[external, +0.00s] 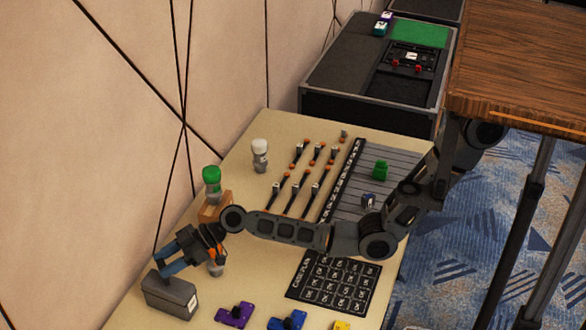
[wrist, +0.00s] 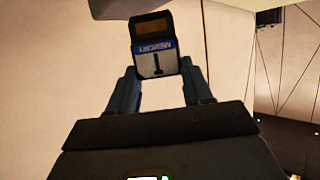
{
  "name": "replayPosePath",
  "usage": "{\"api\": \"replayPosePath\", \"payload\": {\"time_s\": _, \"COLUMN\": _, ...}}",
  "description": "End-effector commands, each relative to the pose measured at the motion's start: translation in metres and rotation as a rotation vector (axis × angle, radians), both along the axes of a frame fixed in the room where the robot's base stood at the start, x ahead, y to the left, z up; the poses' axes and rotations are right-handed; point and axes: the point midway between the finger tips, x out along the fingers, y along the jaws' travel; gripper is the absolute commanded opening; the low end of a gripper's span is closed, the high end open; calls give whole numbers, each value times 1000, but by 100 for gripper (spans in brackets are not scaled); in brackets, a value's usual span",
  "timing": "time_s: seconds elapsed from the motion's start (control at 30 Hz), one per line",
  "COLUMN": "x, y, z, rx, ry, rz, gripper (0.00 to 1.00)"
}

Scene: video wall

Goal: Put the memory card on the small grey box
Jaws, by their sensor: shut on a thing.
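In the external view my gripper (external: 165,268) points down to the left, at the top of the small grey box (external: 170,296). The box stands near the table's left edge and has a white label on its front. I cannot make out the card in the external view, nor tell whether it touches the box.
A white-topped bottle (external: 260,155) stands further back. Purple (external: 235,314) and blue (external: 288,320) pieces lie to the box's right. The wall is close on the left.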

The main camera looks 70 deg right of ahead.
Motion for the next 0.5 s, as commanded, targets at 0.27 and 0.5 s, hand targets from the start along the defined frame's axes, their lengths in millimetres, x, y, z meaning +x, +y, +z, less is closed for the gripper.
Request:
{"api": "replayPosePath", "payload": {"time_s": 0.27, "x": 0, "y": -1, "z": -9, "rx": 0, "ry": -1, "rz": -1, "gripper": 21}}
{"api": "replayPosePath", "payload": {"time_s": 0.5, "x": 0, "y": -1, "z": -14, "rx": 0, "ry": 0, "rz": -1, "gripper": 21}}
